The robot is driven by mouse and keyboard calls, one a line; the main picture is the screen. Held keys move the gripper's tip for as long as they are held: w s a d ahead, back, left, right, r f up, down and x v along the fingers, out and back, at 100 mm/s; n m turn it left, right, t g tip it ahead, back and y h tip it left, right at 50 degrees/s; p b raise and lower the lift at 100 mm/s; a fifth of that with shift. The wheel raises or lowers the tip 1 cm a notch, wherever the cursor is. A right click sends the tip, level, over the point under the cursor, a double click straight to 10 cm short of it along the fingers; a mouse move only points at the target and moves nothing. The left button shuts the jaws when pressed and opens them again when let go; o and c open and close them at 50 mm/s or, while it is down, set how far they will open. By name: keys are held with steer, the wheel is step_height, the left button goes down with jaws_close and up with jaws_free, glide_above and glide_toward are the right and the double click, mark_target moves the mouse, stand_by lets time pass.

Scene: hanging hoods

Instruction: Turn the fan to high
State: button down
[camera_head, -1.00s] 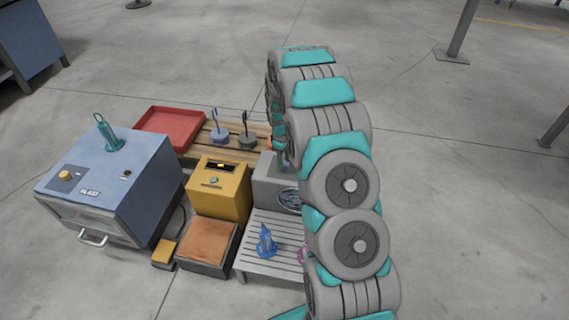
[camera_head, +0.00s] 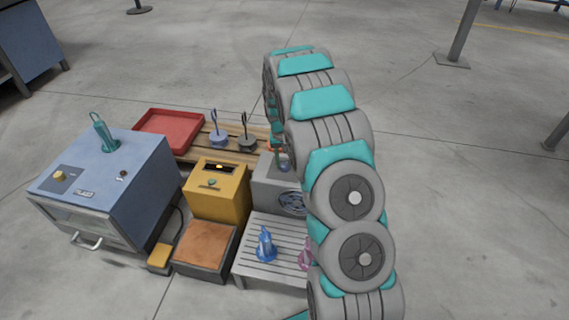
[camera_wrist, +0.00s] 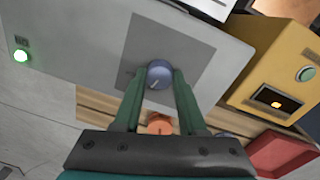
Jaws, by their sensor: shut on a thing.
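The grey fan box (camera_head: 264,193) stands right of the yellow box, its round fan grille (camera_head: 292,202) partly hidden by my arm. In the wrist view, the fan box (camera_wrist: 95,38) has a dark grey panel with a round blue-grey knob (camera_wrist: 160,75). A pale pointer line on the knob points toward the lower left of the picture. My gripper (camera_wrist: 160,78) has its two green fingers closed on either side of this knob. The panel markings are too faint to read.
The yellow box (camera_head: 216,203) stands close to the left of the fan box. Beyond are a wooden pallet, a red tray (camera_head: 168,134) and two upright-handled pieces. A blue cabinet (camera_head: 105,185) is at left.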

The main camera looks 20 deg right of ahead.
mark_target(284, 163)
steer(key=m, duration=0.3)
steer(key=shift+m+b, duration=0.4)
steer(key=shift+w+m+b, duration=0.1)
steer(key=shift+m+b, duration=0.2)
steer(key=shift+m, duration=2)
steer(key=shift+c, duration=2.3)
jaws_free()
steer(key=shift+r, duration=0.1)
step_height(284, 163, up, 7)
steer(key=shift+w+r, duration=0.15)
steer(key=shift+r, duration=0.15)
